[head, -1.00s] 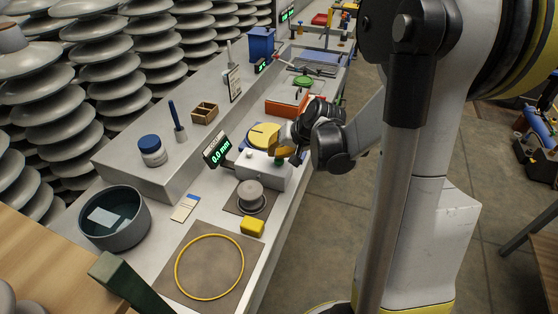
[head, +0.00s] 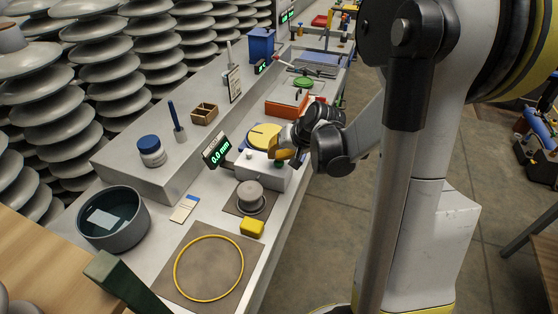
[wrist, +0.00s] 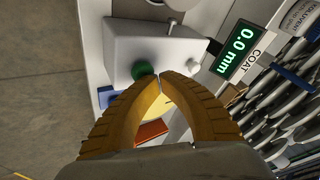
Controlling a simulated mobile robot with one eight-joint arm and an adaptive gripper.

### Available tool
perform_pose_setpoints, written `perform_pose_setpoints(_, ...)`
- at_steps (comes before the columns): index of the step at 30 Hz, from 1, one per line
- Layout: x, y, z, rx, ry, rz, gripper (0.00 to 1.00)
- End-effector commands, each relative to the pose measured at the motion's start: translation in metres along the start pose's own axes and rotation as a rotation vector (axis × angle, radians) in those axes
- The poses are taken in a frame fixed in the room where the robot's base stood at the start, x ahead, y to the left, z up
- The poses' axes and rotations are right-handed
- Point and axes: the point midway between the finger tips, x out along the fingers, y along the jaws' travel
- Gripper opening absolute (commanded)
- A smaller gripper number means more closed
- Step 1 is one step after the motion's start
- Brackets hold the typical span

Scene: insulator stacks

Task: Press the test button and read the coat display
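The white test box (head: 262,173) stands on the bench, with a green button (wrist: 143,70) on its face in the wrist view. The coat display (head: 216,152) stands beside the box. It reads 0.0 mm in green, and its COAT label shows in the wrist view (wrist: 240,50). My gripper (head: 276,155) is at the box, beside the green button. In the wrist view its two orange fingers (wrist: 160,76) meet at the tips with nothing seen between them. The tips overlap the button's edge in that view; I cannot tell whether they touch it.
A grey insulator piece (head: 250,194), a yellow block (head: 252,227) and a yellow ring on a mat (head: 209,267) lie in front of the box. A yellow disc (head: 263,136) and an orange-red tray (head: 287,105) are behind. A dark bowl (head: 114,232) stands left.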

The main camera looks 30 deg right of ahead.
Motion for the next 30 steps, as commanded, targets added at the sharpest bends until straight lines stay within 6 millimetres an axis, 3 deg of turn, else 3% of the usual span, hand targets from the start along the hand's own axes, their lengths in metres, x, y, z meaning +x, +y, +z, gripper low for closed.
perform_pose_setpoints(22, 0.0045, 0.0024, 0.0028, 0.000, -0.001, 0.000, 0.00)
perform_pose_setpoints(30, -0.0045, -0.0025, -0.0022, 0.000, -0.001, 0.000, 0.00)
